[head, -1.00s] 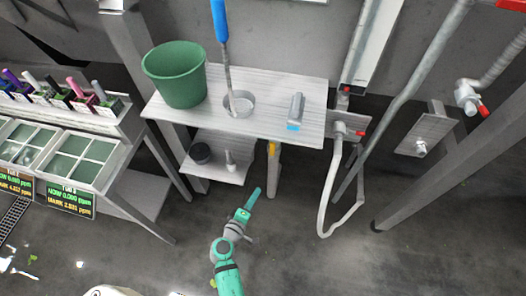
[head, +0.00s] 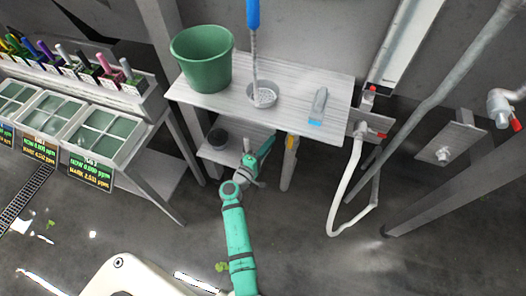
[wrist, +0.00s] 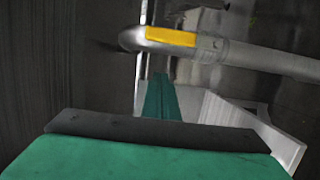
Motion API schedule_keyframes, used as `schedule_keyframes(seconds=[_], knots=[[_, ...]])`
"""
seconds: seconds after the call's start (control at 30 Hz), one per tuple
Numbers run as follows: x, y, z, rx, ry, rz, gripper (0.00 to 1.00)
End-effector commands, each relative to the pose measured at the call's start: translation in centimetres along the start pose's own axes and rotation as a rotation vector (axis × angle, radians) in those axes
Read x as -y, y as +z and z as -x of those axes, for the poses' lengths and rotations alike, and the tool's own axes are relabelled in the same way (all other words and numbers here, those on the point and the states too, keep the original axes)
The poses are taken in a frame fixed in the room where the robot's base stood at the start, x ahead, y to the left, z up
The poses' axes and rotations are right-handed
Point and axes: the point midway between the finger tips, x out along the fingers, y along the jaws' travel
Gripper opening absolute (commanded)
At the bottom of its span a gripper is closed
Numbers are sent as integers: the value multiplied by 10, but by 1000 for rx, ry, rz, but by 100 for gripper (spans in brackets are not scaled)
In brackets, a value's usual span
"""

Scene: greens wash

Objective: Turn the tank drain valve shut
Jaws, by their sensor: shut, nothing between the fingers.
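A yellow lever handle, apparently the drain valve (wrist: 171,36), lies along a grey metal pipe in the wrist view, roughly in line with it. In the head view a yellow handle (head: 291,142) shows below the bench's front edge. My gripper (head: 268,145) is just left of that handle in the head view, at the bench's lower front. In the wrist view my green fingers (wrist: 160,98) are together, pointing toward the pipe, with the lever beyond their tips. A gap seems to remain between tips and lever. Nothing is held. The tank itself cannot be clearly made out.
A bench (head: 330,88) carries a green bucket (head: 203,62), a strainer (head: 262,95) and a blue-ended grey tool (head: 318,106). A lower shelf (head: 222,152) stands beneath. Wash tubs (head: 100,130) are left; a white hose (head: 340,205) hangs right. The floor in front is mostly clear.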

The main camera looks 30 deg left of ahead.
Motion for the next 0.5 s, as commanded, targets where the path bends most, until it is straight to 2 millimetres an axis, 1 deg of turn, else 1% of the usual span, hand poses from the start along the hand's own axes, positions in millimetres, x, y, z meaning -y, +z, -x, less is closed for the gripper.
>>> schedule_keyframes(seconds=[0.03, 0.07, 0.13, 0.23, 0.4, 0.5], knots=[[-1, 0, -10, 2, 1, 0, 0], [-1, 0, -15, 1, 1, 0, 0], [1, 12, -16, 2, -1, 1, 0], [1, 25, -19, 2, -1, 1, 0], [0, 36, -22, 1, 0, 0, 0], [0, 39, -23, 0, 0, 0, 0]])
